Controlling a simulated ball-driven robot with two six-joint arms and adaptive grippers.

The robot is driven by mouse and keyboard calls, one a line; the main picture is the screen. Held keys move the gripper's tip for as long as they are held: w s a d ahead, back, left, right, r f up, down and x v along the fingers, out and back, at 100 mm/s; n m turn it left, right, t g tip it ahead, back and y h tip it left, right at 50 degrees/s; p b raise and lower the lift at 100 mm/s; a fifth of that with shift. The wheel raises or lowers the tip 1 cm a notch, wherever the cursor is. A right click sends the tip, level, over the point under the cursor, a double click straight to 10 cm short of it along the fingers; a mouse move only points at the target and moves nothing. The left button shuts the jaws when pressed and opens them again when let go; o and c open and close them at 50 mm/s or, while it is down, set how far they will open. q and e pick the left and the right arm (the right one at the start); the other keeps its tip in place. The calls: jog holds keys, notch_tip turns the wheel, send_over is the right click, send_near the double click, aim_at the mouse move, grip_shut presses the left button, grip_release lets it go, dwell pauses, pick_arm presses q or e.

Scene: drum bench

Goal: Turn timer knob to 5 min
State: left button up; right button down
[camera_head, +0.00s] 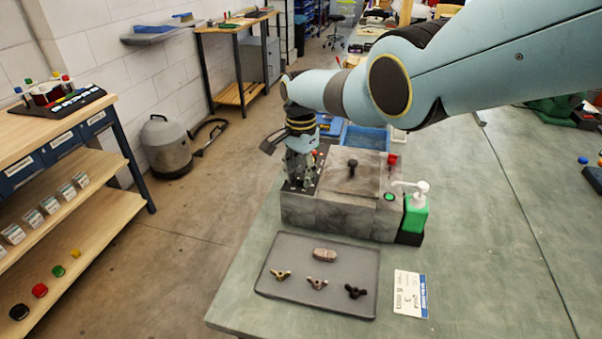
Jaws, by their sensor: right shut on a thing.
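The grey drum machine (335,217) stands on the green bench. It has a lid with a black knob (352,164), a red knob or button (391,160) and a green button (389,197). My right gripper (299,181) points down over the dark panel at the machine's left end. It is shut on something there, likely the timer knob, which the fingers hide. The knob's pointer and any scale marks cannot be read. A white card (410,294) with print lies on the bench at the front right. My left gripper is not in view.
A grey tray (270,287) in front of the machine holds a stone-like block (325,255) and several wing nuts. A green pump bottle (414,214) stands at the machine's right end. A blue bin (365,138) is behind. The bench right of the card is clear.

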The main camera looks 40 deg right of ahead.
aim_at(300, 176)
jog(key=shift+w+r, duration=0.1)
jog(key=c, duration=1)
grip_release()
notch_tip(300, 176, up, 12)
jog(key=shift+f, duration=0.1)
